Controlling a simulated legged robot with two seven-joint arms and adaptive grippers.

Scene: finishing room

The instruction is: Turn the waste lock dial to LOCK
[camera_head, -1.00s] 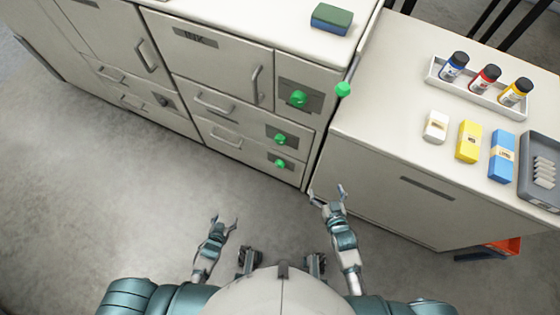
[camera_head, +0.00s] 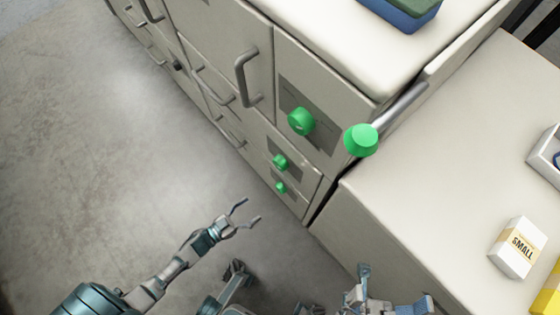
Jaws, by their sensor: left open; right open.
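Green round dials sit on dark plates on the cabinet front: an upper, larger dial (camera_head: 301,121), a middle dial (camera_head: 280,162) and a lower dial (camera_head: 281,187). A small dark knob (camera_head: 177,66) sits further left on the cabinets. I cannot read any label that tells which one is the waste lock dial, nor its setting. My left gripper (camera_head: 247,216) is open and empty over the floor, below and left of the lower dial, apart from it. My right gripper (camera_head: 398,288) is open at the bottom edge, in front of the right counter, apart from the dials.
A lever with a green knob (camera_head: 361,139) sticks out beside the upper dial. Drawer and door handles (camera_head: 247,78) protrude from the cabinet (camera_head: 225,40). Floor at left is clear.

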